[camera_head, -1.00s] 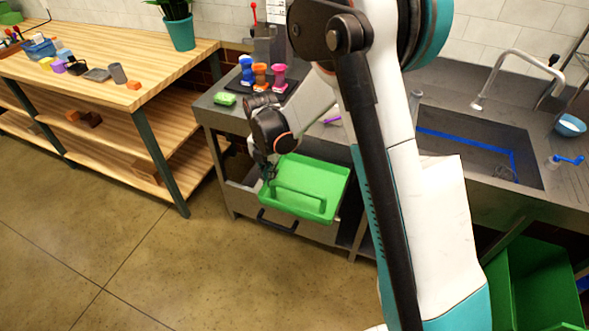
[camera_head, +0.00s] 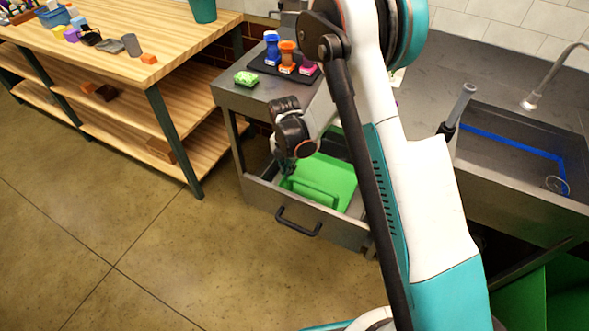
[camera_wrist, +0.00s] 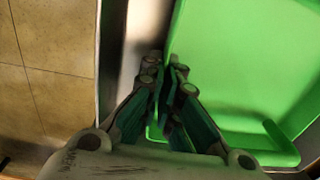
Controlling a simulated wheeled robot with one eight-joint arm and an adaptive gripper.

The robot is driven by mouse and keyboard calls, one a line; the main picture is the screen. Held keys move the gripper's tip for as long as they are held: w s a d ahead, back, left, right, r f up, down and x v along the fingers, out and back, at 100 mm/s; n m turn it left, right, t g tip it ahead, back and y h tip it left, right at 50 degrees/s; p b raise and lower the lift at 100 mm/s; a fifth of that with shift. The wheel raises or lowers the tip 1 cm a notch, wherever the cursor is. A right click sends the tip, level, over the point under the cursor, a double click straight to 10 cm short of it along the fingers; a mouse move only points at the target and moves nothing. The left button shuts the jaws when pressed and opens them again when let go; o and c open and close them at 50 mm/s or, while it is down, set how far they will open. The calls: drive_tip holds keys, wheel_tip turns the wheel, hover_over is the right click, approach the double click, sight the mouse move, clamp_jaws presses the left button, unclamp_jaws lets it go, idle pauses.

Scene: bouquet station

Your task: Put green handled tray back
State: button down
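The green handled tray (camera_head: 338,178) sits inside the open drawer (camera_head: 340,228) under the counter, at least partly below the drawer's rim. My gripper (camera_head: 287,166) is at the tray's left edge. In the wrist view the fingers (camera_wrist: 166,72) are close together on the tray's near-left wall, and the green tray (camera_wrist: 245,65) fills the right side. The fingers look closed on that wall. The tray's right part is hidden behind my arm in the head view, so I cannot tell whether it rests flat on the drawer's bottom.
The drawer has a dark front handle (camera_head: 298,222). On the counter stand a green sponge (camera_head: 246,78) and a dark mat (camera_head: 270,68) with several coloured bottles. A wooden shelf table (camera_head: 130,65) is at left, a sink (camera_head: 510,145) at right. The floor in front is clear.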

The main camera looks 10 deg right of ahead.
drive_tip(key=shift+f, duration=0.6)
drive_tip(key=w+d+b, duration=0.1)
drive_tip(key=w+d+f+b, duration=0.1)
drive_tip(key=w, duration=0.1)
drive_tip(key=shift+w+d+f, duration=0.1)
drive_tip(key=shift+d+f, duration=0.05)
drive_tip(key=shift+d, duration=0.1)
drive_tip(key=c, duration=2.2)
unclamp_jaws()
drive_tip(key=shift+f, duration=0.1)
drive_tip(key=shift+c, duration=0.2)
drive_tip(key=o, duration=0.4)
drive_tip(key=shift+o, duration=0.2)
